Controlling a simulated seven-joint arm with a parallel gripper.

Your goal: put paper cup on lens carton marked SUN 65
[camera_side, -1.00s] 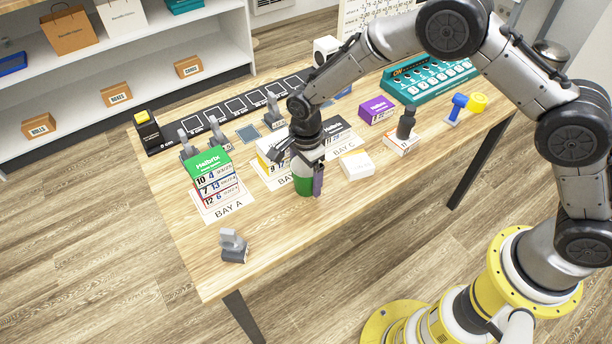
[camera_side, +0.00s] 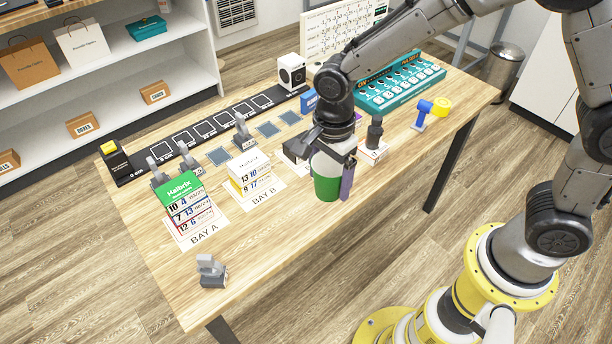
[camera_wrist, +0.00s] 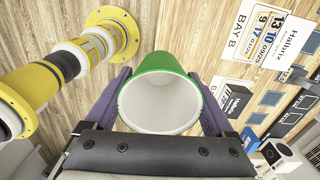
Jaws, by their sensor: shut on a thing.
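The paper cup (camera_side: 326,188), green with a white band, is between the fingers of my gripper (camera_side: 329,170) in the side view. It looks roughly upright and covers the table behind it; its height above the table is hard to judge. In the wrist view the open mouth of the cup (camera_wrist: 158,104), white inside with a green rim, sits between the purple fingers of my gripper (camera_wrist: 161,80), which are shut on it. I can read SUN 65 on no carton. A white and yellow carton (camera_side: 247,170) stands at BAY B, a green-topped stack (camera_side: 181,188) at BAY A.
A dark carton (camera_side: 294,150) is partly hidden behind my gripper. A dark upright object (camera_side: 375,132) stands on a small carton to the right. A teal button panel (camera_side: 400,82), a blue and yellow tool (camera_side: 423,114) and a grey stamp-like object (camera_side: 211,270) are around.

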